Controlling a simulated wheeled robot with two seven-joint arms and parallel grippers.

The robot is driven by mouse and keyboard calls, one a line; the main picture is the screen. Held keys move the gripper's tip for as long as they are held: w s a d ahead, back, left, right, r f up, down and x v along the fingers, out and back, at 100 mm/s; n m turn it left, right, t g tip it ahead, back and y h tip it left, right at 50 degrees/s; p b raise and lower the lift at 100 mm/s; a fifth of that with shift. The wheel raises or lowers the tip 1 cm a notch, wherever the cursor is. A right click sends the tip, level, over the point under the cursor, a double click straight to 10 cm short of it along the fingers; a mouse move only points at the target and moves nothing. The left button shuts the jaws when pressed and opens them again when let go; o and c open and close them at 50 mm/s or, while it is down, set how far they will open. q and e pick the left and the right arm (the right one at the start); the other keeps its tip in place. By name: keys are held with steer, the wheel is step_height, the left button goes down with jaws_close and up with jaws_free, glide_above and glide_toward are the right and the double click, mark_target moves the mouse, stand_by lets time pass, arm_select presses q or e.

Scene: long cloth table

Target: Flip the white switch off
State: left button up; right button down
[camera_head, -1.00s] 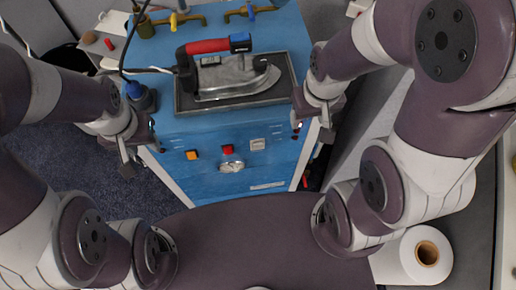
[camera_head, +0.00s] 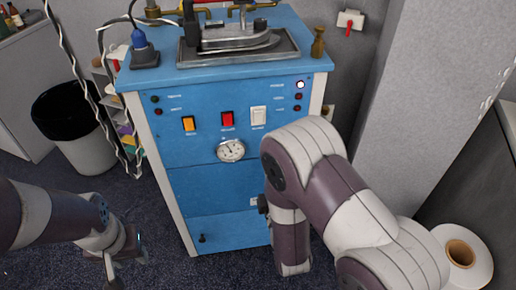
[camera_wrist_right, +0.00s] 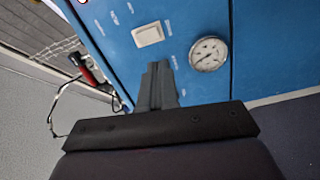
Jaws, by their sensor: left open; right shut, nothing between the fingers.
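The white switch (camera_head: 258,115) is on the blue front panel of the cabinet (camera_head: 200,180), right of the red switch (camera_head: 228,118) and the orange switch (camera_head: 189,123). In the right wrist view the white switch (camera_wrist_right: 147,34) lies just beyond the fingertips. My right gripper (camera_wrist_right: 158,68) is shut and empty, pointing at the panel, apart from the switch as far as I can tell. In the head view my right arm largely hides it. My left gripper (camera_head: 114,276) is open and empty, low at the left, away from the cabinet. Whether the switch is on cannot be told.
A round gauge (camera_head: 231,150) sits below the switches. An iron (camera_head: 235,38) rests on a tray (camera_head: 190,60) on top of the cabinet.

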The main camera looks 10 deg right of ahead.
step_height(320, 180, up, 2)
steer(key=n+t, duration=0.1)
glide_toward(259, 115)
steer(key=shift+n, duration=0.3)
steer(key=w, duration=0.6)
steer(key=shift+w+d+r, duration=0.2)
steer(key=shift+w+r, duration=0.15)
steer(key=shift+w, duration=0.05)
arm_select(q)
steer(key=shift+w+d+r, duration=0.1)
steer(key=shift+w+r, duration=0.1)
steer(key=shift+w, duration=0.15)
steer(key=shift+s, duration=0.1)
arm_select(e)
steer(key=shift+w+r, duration=0.1)
steer(key=shift+r, duration=0.05)
